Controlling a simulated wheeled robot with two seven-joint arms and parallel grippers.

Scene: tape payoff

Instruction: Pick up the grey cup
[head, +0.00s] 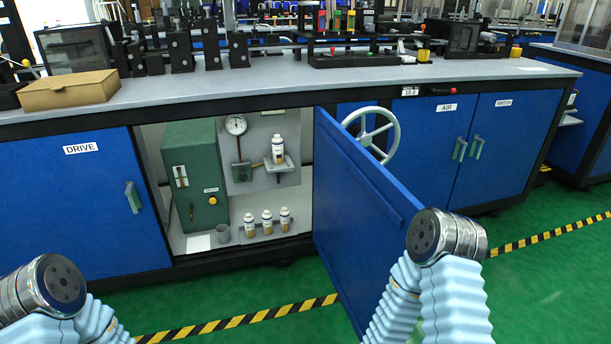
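The grey cup (223,234) is small and stands upright on the floor of the open cabinet (250,243). It is between the green box (197,175) and a row of white bottles (267,222). It is in plain view, with nothing in front of it. Parts of both my arms show low in the head view, with silver round joints and light blue sleeves. They are well in front of the cabinet and apart from the cup. No gripper fingers show on either arm.
The blue cabinet door (360,215) stands open to the right of the opening, with a handwheel (372,134) behind it. A white paper (198,243) lies left of the cup.

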